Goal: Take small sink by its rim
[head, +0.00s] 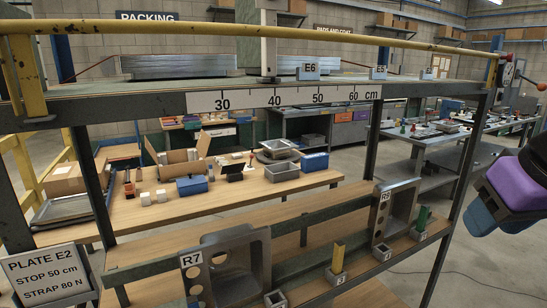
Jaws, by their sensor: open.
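Two grey metal sinks stand on edge in the lower rack. The narrower sink (409,205), tagged R9, leans upright at the right, near the right rack post. A wider sink (255,245), tagged R7, stands at the left, with its lower part cut off by the picture edge. R9 looks like the smaller one. Part of my arm, purple, black and blue, shows at the right edge, apart from both sinks.
A yellow rail (250,33) and a shelf with a centimetre scale (290,96) run above the sinks. Numbered blocks stand along the rack front, one holding a yellow post (338,256), another a green post (422,219). A plate sign (48,278) is at lower left.

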